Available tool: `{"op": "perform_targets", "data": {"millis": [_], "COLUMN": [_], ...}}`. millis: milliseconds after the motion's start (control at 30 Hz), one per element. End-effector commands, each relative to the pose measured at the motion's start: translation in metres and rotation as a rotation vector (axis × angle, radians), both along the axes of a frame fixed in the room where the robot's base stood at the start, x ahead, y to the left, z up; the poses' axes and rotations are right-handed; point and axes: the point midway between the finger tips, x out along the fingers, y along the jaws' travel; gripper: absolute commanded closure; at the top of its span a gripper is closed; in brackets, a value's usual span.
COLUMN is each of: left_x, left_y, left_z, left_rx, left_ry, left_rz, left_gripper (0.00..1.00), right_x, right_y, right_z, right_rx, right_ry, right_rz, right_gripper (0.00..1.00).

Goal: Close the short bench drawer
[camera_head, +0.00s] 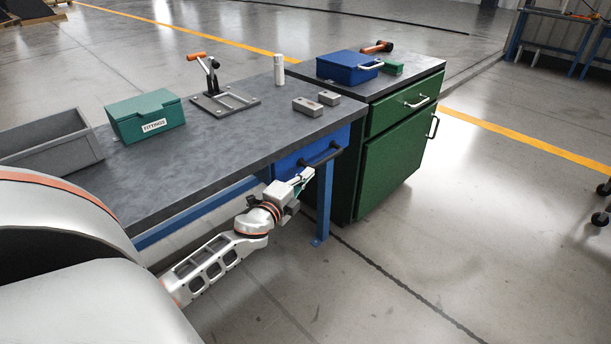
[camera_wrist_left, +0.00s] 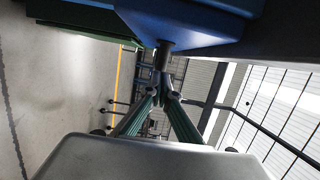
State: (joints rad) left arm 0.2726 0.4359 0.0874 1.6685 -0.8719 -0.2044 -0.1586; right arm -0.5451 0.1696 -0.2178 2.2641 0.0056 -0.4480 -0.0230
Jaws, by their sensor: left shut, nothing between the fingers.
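My left gripper (camera_head: 307,174) is shut and empty, just below and in front of the handle. In the left wrist view, the green-sided fingers (camera_wrist_left: 163,96) come together at the dark handle (camera_wrist_left: 164,56), under the blue drawer (camera_wrist_left: 190,20). Whether they touch the handle is unclear. My right gripper is not in view.
A blue bench leg (camera_head: 323,205) stands right of my left gripper. A green cabinet (camera_head: 392,165) stands beyond it. The bench top (camera_head: 225,140) carries a green fittings box (camera_head: 146,116), a grey bin (camera_head: 55,142), a clamp (camera_head: 212,80) and grey blocks (camera_head: 309,107). The floor in front is clear.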

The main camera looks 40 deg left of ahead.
Motion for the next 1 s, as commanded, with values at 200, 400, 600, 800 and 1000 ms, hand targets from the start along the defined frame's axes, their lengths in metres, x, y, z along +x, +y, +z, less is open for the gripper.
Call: {"op": "perform_targets", "data": {"millis": [200,400,600,800,1000], "left_x": [-0.047,-0.078,-0.092,-0.094,-0.104], "left_y": [-0.010,-0.016,-0.020,-0.020,-0.035], "left_z": [-0.001,-0.002,-0.001,-0.001,-0.015], "left_rx": [-0.003,-0.003,0.001,0.000,-0.062], "left_ry": [0.003,0.003,0.002,0.003,0.023], "left_rz": [0.001,0.001,0.000,0.001,-0.012], "left_gripper": [1.00,1.00,1.00,1.00,1.00], "right_x": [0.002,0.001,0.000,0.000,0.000], "right_y": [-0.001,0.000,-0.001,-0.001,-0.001], "right_z": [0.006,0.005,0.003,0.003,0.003], "right_rx": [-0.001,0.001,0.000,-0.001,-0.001], "right_ry": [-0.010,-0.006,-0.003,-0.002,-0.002], "right_rz": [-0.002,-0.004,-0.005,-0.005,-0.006], "right_gripper": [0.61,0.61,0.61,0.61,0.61]}}
